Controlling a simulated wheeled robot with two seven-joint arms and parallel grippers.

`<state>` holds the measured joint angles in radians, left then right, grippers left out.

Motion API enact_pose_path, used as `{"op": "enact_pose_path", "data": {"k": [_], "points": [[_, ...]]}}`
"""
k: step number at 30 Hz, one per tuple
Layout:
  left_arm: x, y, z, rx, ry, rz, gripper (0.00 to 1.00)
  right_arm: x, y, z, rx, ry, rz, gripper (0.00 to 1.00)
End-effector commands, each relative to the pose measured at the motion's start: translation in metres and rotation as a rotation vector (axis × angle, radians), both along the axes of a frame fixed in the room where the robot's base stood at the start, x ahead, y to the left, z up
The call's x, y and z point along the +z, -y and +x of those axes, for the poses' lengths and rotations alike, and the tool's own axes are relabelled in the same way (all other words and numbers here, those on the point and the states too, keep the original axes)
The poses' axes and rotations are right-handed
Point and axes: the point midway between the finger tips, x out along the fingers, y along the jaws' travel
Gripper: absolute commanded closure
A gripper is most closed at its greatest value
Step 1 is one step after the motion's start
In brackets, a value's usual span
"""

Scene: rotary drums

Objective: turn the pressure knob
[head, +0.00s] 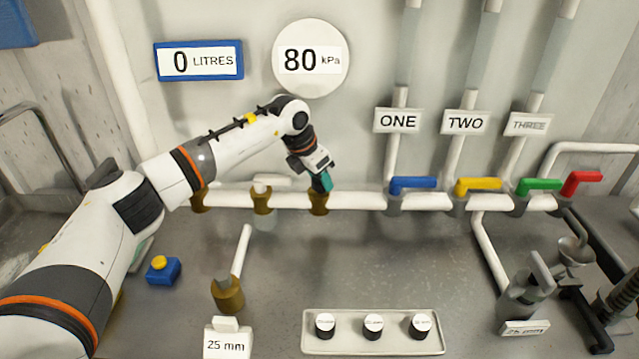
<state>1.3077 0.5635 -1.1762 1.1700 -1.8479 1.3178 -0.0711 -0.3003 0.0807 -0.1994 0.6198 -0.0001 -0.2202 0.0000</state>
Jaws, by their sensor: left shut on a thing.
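The pressure knob (326,183) appears as a small teal piece at the end of my left gripper, above a brass fitting (319,204) on the white horizontal pipe. My left gripper (321,174) reaches down from the upper left and is shut on the knob. Its fingers hide most of the knob, so its turn angle cannot be told. A round white pressure dial (311,84) on the wall above reads 80 kPa. My right gripper is not in view.
A blue-framed display (198,61) reads 0 LITRES. Blue (413,184), yellow (478,185), green (540,185) and red (583,183) levers line the pipe to the right. A tray (373,345) with black-sided caps stands in front.

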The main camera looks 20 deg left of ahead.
Motion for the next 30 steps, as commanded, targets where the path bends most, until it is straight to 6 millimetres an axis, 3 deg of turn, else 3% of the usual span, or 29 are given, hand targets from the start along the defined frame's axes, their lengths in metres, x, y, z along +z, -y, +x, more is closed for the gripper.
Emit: {"op": "enact_pose_path", "data": {"k": [21, 22, 24, 26, 30], "points": [[0.0027, -0.0007, 0.0014, -0.097, 0.004, -0.001, 0.80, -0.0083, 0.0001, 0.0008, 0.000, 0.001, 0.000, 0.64], [0.0027, -0.0007, 0.0015, -0.097, 0.004, -0.001, 0.56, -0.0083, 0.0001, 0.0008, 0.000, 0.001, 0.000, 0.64], [0.0027, -0.0006, 0.0013, -0.097, 0.004, -0.001, 0.44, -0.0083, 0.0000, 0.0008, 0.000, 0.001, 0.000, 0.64], [0.0022, -0.0006, 0.0012, -0.097, 0.003, -0.001, 0.35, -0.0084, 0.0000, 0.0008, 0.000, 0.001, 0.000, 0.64], [0.0015, -0.0006, 0.0009, -0.097, 0.002, 0.000, 0.35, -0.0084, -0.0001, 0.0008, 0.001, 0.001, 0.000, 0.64]]}}
